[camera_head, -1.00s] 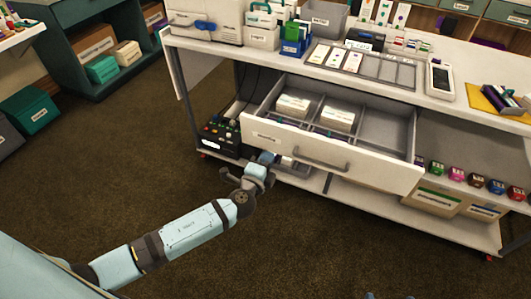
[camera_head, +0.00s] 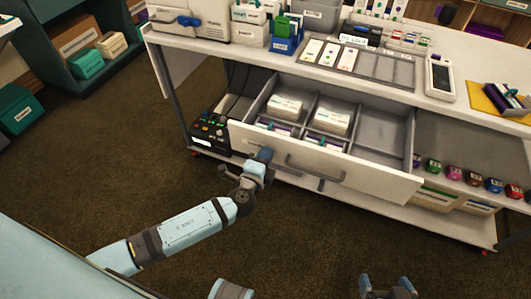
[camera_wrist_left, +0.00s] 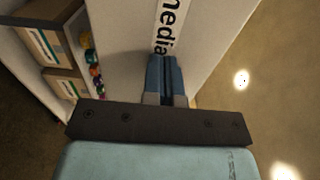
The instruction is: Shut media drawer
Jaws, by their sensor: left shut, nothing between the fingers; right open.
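The media drawer (camera_head: 385,174) stands open under the white table, its front pulled out. Inside it are boxes and cards in compartments, and one compartment is bare. A grey handle (camera_head: 315,172) is on its front. My left gripper (camera_head: 262,156) is shut and empty, with its fingertips at the left part of the drawer front, left of the handle. In the left wrist view the shut fingers (camera_wrist_left: 166,75) cover part of the "media" label (camera_wrist_left: 168,25) on the front; I cannot tell whether they touch it. My right gripper (camera_head: 388,285) is open at the bottom edge, away from the drawer.
The white tabletop (camera_head: 270,58) above holds a printer, folders, trays and a handheld device (camera_head: 439,76). A black control box (camera_head: 208,130) stands on the lower shelf left of the drawer. Coloured small items (camera_head: 455,172) stand at the right. The floor in front is clear.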

